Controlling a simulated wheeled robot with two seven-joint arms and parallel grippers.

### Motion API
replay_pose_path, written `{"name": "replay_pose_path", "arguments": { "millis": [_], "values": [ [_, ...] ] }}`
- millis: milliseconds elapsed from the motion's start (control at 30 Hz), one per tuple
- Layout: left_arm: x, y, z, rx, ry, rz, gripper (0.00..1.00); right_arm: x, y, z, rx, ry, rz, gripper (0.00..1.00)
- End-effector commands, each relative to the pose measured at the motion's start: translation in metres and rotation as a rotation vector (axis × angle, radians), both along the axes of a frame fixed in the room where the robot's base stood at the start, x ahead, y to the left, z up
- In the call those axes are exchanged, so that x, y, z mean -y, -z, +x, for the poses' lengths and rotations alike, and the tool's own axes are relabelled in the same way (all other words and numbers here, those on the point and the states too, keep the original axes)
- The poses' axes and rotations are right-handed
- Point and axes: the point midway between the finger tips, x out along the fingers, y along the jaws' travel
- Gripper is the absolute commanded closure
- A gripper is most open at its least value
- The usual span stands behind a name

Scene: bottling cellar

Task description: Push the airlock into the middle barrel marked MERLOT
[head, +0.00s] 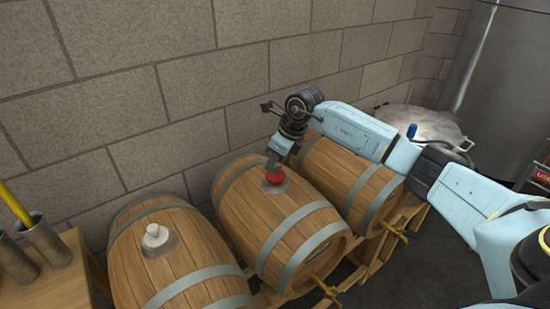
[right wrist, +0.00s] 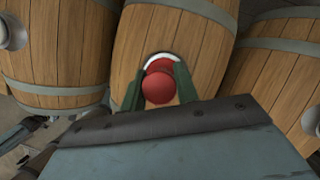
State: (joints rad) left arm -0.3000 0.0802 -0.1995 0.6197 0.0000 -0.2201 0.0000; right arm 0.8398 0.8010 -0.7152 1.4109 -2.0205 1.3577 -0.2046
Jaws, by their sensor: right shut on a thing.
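The airlock (head: 274,178) looks like a red, rounded piece at the top hole of the middle barrel (head: 249,212). My right gripper (head: 272,164) is above the middle barrel with its green fingers pointing down, shut on the airlock. In the right wrist view the red airlock (right wrist: 159,86) sits between the two fingertips (right wrist: 158,88), over a pale ring on the middle barrel (right wrist: 205,40). I cannot tell how deep it sits in the hole. No MERLOT lettering is readable. My left gripper is not in view.
The left barrel (head: 183,262) has a whitish stopper (head: 155,236). A wooden table (head: 75,270) with metal cups (head: 46,243) is at far left. A block wall (head: 200,100) rises behind the barrels; a steel tank (head: 500,60) stands at back right.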

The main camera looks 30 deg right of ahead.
Motion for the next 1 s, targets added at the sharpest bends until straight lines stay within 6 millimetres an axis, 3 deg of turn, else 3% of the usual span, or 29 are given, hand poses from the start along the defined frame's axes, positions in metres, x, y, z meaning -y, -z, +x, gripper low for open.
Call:
{"name": "replay_pose_path", "arguments": {
  "millis": [400, 433, 600, 800, 967, 1000],
  "values": [
    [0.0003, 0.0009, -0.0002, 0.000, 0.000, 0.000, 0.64, 0.0002, 0.0009, 0.0002, 0.001, 0.000, 0.001, 0.92],
    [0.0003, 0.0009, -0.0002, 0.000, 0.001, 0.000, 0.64, 0.0002, 0.0009, 0.0002, 0.001, 0.000, 0.001, 0.66],
    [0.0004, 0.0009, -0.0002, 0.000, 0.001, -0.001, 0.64, 0.0002, 0.0011, 0.0001, 0.001, 0.000, 0.001, 0.44],
    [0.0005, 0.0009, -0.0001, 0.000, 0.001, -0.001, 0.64, 0.0001, 0.0013, 0.0000, 0.000, 0.000, 0.000, 0.43],
    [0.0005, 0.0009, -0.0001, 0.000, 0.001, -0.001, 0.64, 0.0001, 0.0014, 0.0000, 0.000, 0.000, 0.000, 0.22],
    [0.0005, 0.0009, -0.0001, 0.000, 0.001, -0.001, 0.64, 0.0001, 0.0014, 0.0000, 0.000, 0.000, 0.000, 0.22]
  ]
}}
